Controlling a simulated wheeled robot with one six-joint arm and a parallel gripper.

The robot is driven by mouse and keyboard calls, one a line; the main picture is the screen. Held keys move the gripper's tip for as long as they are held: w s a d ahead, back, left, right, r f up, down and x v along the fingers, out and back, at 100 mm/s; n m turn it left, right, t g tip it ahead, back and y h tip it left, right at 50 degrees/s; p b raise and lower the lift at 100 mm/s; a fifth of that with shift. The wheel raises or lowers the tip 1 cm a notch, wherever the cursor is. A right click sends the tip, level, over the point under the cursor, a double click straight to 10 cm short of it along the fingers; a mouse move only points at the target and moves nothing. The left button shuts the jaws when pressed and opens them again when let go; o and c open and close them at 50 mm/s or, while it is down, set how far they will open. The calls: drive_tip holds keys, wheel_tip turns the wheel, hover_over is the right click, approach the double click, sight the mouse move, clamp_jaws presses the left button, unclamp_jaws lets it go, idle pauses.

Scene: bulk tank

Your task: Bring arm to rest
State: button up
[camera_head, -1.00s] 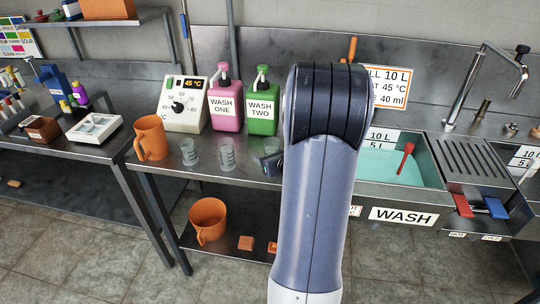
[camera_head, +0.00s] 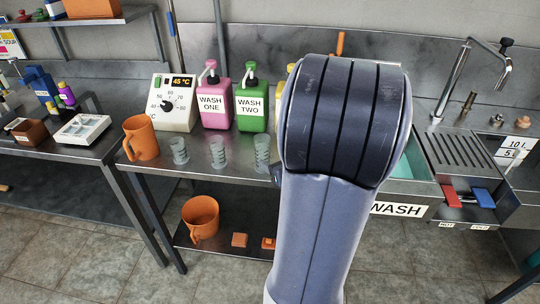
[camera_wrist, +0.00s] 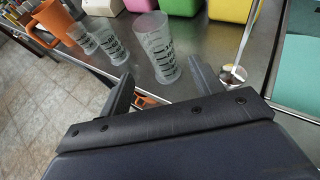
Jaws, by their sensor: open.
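My arm rises in front of the wash counter in the head view and hides part of the sink. My gripper (camera_wrist: 160,88) shows in the wrist view with its two fingers spread apart and nothing between them. Beyond the fingers a clear measuring cup (camera_wrist: 158,48) stands upright on the steel counter, apart from them. In the head view the gripper itself is hidden behind the arm, apart from a small dark part at its left edge.
The counter holds an orange jug (camera_head: 142,138), several clear cups (camera_head: 218,152), a pink WASH ONE bottle (camera_head: 215,104), a green WASH TWO bottle (camera_head: 251,105) and a temperature dial box (camera_head: 173,103). A sink faucet (camera_head: 462,75) rises at right. Another orange jug (camera_head: 201,216) stands on the lower shelf.

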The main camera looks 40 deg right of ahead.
sight(260, 147)
drive_tip(key=shift+s+a+r, duration=0.1)
drive_tip(key=shift+s+r, duration=0.15)
drive_tip(key=shift+s, duration=0.3)
drive_tip(key=shift+w, duration=0.1)
drive_tip(key=x, duration=0.8)
drive_tip(key=b+x, duration=0.1)
drive_tip(key=x, duration=0.3)
drive_tip(key=shift+f, duration=0.45)
drive_tip(key=shift+r+p, duration=0.5)
drive_tip(key=shift+r, duration=0.6)
